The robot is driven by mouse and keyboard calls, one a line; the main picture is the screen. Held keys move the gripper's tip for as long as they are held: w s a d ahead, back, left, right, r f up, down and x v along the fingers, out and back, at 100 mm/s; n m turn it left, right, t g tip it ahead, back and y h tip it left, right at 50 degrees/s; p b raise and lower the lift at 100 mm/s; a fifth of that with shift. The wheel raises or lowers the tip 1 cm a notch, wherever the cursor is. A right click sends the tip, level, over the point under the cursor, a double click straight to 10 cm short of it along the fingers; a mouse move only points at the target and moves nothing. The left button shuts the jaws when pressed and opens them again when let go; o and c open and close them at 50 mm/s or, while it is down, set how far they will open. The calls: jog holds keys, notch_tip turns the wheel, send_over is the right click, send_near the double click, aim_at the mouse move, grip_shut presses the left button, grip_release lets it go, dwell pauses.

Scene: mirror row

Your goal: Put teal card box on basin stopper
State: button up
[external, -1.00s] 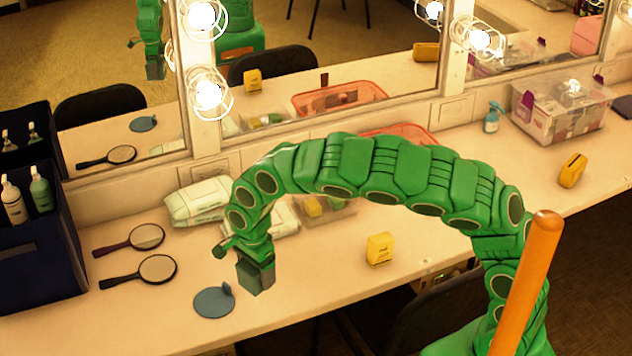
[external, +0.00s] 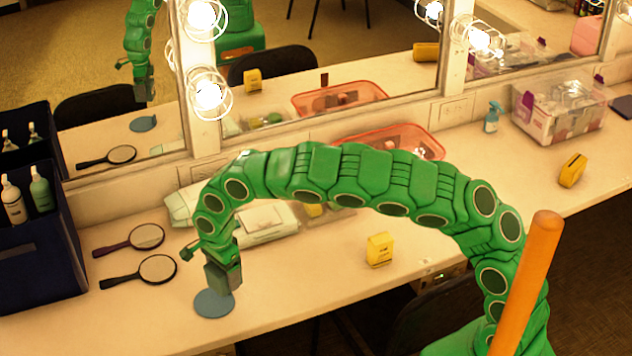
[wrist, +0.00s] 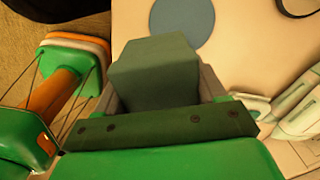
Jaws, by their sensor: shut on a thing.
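The teal card box (external: 223,279) is a small dark grey-green block held at the end of my arm. My gripper (external: 222,264) is shut on it. In the wrist view the box (wrist: 155,62) fills the space between the fingers. The basin stopper (external: 211,306) is a flat blue-grey disc near the counter's front edge. In the external view the box overlaps the disc's back part and hides its tab. In the wrist view the stopper (wrist: 184,20) shows beyond the box, which looks above the counter; the exact gap cannot be told.
Two hand mirrors (external: 156,270) lie left of the stopper, beside a dark blue caddy (external: 35,265) with bottles. White wipe packs (external: 268,222) lie behind my arm. A yellow box (external: 379,249) stands to the right. The counter between stopper and yellow box is clear.

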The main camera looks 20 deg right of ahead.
jog(key=f, duration=0.1)
jog(key=w+a+f, duration=0.1)
jog(key=w+f, duration=0.1)
jog(key=shift+a+f, duration=0.25)
jog(key=shift+a, duration=0.15)
jog(key=shift+w+a+f, duration=0.25)
jog(key=shift+a+f, duration=0.1)
jog(key=shift+w+a+f, duration=0.15)
jog(key=shift+f, duration=0.1)
jog(key=shift+f, duration=0.1)
jog(key=shift+w+a+f, duration=0.2)
jog(key=shift+f, duration=1.55)
jog(key=shift+f, duration=0.1)
jog(key=o, duration=1.1)
